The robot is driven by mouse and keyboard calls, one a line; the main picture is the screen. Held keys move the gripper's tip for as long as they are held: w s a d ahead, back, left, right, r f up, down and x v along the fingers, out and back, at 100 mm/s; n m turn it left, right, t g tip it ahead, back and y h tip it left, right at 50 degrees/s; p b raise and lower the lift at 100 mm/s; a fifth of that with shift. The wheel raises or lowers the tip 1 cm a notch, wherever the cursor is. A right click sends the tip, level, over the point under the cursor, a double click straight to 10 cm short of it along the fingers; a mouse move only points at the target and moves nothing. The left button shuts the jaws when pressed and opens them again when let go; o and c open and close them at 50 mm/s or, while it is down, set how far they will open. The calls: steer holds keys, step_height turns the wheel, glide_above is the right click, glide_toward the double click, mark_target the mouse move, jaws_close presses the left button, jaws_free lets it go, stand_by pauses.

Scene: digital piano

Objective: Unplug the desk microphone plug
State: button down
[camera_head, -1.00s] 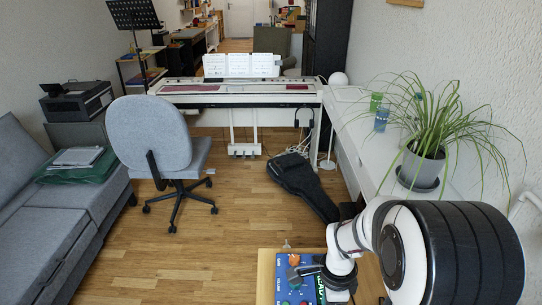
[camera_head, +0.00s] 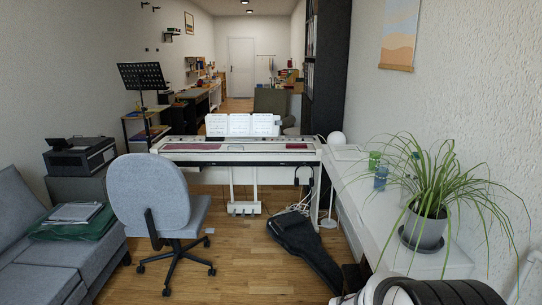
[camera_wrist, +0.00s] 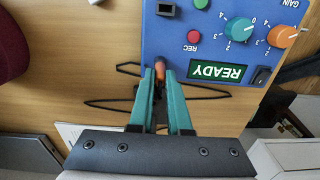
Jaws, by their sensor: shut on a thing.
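In the wrist view, a blue device box (camera_wrist: 210,42) with a green READY display (camera_wrist: 217,71) lies on a wooden surface. My gripper (camera_wrist: 160,76) has teal fingers that come close together at the box's near edge. They are shut on a small orange plug (camera_wrist: 160,66), mostly hidden between the tips. I cannot tell whether the plug sits in a socket or stands clear of it. A thin black cable (camera_wrist: 110,105) runs on the wood beside and behind the fingers. In the head view the gripper and box are out of frame.
A dark red round object (camera_wrist: 10,45) is at left. The head view shows a piano (camera_head: 240,150), a chair (camera_head: 150,200) and a potted plant (camera_head: 425,225).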

steer(key=shift+r, duration=0.75)
steer(key=shift+r, duration=0.35)
steer(key=shift+r, duration=0.15)
steer(key=shift+r, duration=2.5)
